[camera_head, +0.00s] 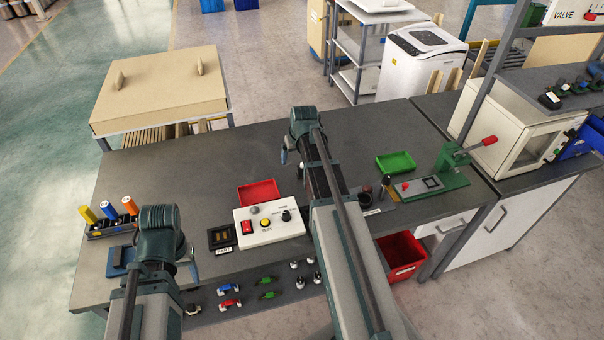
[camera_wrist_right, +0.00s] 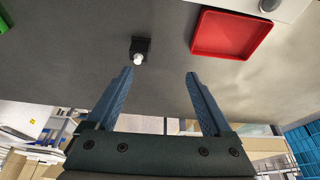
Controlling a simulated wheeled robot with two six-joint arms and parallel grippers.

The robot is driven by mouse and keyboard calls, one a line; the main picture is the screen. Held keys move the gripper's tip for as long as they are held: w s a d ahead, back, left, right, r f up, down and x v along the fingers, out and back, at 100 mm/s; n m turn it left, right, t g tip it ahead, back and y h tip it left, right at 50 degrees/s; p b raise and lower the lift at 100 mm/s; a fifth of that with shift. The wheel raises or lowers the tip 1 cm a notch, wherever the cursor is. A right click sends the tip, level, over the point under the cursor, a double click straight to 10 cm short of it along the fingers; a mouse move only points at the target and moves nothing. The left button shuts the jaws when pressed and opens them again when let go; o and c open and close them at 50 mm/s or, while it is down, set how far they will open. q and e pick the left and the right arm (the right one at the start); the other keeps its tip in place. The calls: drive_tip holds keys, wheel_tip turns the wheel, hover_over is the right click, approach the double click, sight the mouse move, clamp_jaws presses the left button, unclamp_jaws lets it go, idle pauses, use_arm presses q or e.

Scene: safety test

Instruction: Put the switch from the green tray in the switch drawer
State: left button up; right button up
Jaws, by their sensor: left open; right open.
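The green tray (camera_head: 396,162) lies at the right of the table and looks empty. In the right wrist view a small black block with a white knob (camera_wrist_right: 140,50), possibly the switch, stands on the bare table beyond my fingertips. In the head view my right arm hides that spot. My right gripper (camera_wrist_right: 160,84) is open and empty, apart from the block. My left gripper (camera_head: 191,264) is open over the table's front left, its fingers mostly hidden by its wrist. A white drawer front (camera_head: 455,223) shows under the table at right; I cannot read a label.
A red tray (camera_head: 259,191) lies behind a white test box (camera_head: 268,231). A green press (camera_head: 432,187) stands near the right end. A rack with coloured handles (camera_head: 110,225) stands at left. A red bin (camera_head: 401,258) sits below the front edge. The table's back left is clear.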

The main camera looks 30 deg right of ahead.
sight(302, 167)
drive_tip(key=w+d+f+b, duration=0.1)
drive_tip(key=f+b, duration=0.1)
drive_tip(key=w+d+f+b, duration=0.1)
drive_tip(key=d+f+b, duration=0.1)
drive_tip(key=f+b, duration=0.1)
drive_tip(key=w+d+f+b, duration=0.1)
drive_tip(key=f+b, duration=0.1)
drive_tip(key=shift+w+d+f+b, duration=0.25)
drive_tip(key=shift+d+b, duration=0.1)
drive_tip(key=shift+w+f, duration=0.15)
drive_tip(key=shift+f, duration=0.05)
drive_tip(key=b+x, duration=0.5)
drive_tip(key=shift+w+d+f, duration=0.1)
drive_tip(key=shift+d, duration=0.15)
clamp_jaws()
idle(0.4)
